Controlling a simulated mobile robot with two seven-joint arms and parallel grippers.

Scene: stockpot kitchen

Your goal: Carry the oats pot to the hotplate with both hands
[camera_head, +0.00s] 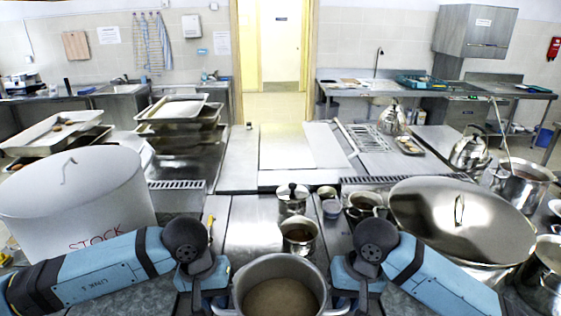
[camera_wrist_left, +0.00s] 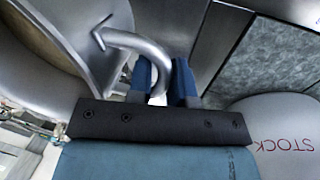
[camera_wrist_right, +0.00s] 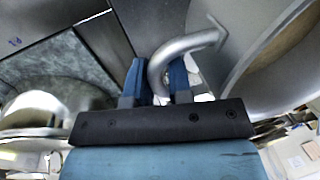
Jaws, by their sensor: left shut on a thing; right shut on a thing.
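The oats pot (camera_head: 281,267) is a grey metal pot with pale brown contents, at the bottom middle of the head view, between my two arms. My left gripper (camera_wrist_left: 161,82) is shut on the pot's curved side handle (camera_wrist_left: 128,41) in the left wrist view. My right gripper (camera_wrist_right: 160,80) is shut on the opposite handle (camera_wrist_right: 187,46) in the right wrist view. The pot looks level in the head view. Its underside is hidden there, and I cannot tell how high it is held. I cannot make out which surface is the hotplate.
A large white pot marked STOCK (camera_head: 80,205) stands at left, and a wide lidded steel pot (camera_head: 462,222) at right. Small pots, one lidded (camera_head: 292,199) and one open (camera_head: 299,236), stand just beyond the oats pot. A flat counter area (camera_head: 287,146) farther back is clear.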

